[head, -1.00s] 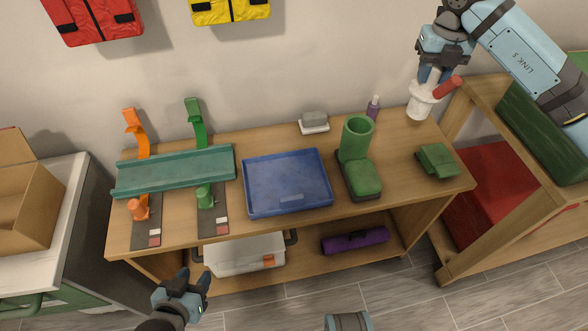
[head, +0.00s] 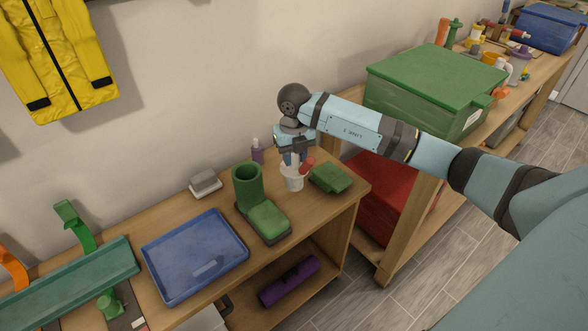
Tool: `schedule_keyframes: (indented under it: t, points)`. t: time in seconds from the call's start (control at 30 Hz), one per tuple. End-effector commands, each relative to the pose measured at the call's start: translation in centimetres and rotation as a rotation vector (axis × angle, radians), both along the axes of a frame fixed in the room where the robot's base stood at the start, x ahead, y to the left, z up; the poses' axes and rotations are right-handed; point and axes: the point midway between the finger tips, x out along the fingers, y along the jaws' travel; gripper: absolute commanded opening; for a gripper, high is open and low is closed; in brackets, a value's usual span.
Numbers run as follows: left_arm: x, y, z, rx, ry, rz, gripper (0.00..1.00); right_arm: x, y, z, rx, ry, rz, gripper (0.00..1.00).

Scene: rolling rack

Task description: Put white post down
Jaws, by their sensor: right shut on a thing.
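My right gripper (head: 294,157) points down and is shut on the upper part of the white post (head: 292,180). The post is upright, with a wider white lower part and a red piece (head: 307,164) sticking out to its right. It is over the right end of the wooden table (head: 219,204), between the green tube holder (head: 247,187) and a green block (head: 330,179). I cannot tell whether its bottom touches the tabletop. My left gripper is out of view.
A purple bottle (head: 257,152) and a grey-and-white block (head: 205,184) stand behind. A blue tray (head: 194,256) lies to the left. A large green box (head: 437,86) stands on the rack at right, with a red bin (head: 380,199) below.

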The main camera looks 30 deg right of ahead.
Motion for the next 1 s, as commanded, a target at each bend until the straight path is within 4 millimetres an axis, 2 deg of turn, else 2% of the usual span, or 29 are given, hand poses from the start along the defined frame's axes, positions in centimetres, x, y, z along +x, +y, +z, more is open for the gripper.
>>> schedule_keyframes:
  t: [0.17, 0.3, 0.4, 0.77, 0.8, 0.87, 1.0]
  points:
    - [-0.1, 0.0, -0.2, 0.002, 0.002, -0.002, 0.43, 0.0, 0.0, -1.3, 0.0, 0.0, 0.0, 0.0]
    - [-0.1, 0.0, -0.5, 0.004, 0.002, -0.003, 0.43, 0.0, 0.0, -3.6, 0.0, 0.002, -0.001, 0.0]
    - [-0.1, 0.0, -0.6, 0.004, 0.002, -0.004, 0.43, 0.0, 0.0, -4.5, 0.001, 0.0, 0.0, 0.0]
    - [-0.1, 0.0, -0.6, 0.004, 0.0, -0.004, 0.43, 0.0, 0.0, -4.9, 0.0, -0.001, 0.0, 0.0]
    - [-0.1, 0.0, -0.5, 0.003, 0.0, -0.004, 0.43, 0.0, 0.0, -4.8, 0.0, -0.001, 0.0, 0.41]
    - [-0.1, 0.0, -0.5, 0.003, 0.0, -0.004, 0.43, 0.0, 0.0, -4.8, 0.0, -0.001, 0.0, 0.55]
    - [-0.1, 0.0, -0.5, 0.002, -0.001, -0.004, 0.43, 0.0, 0.0, -4.8, 0.0, -0.001, 0.0, 0.58]
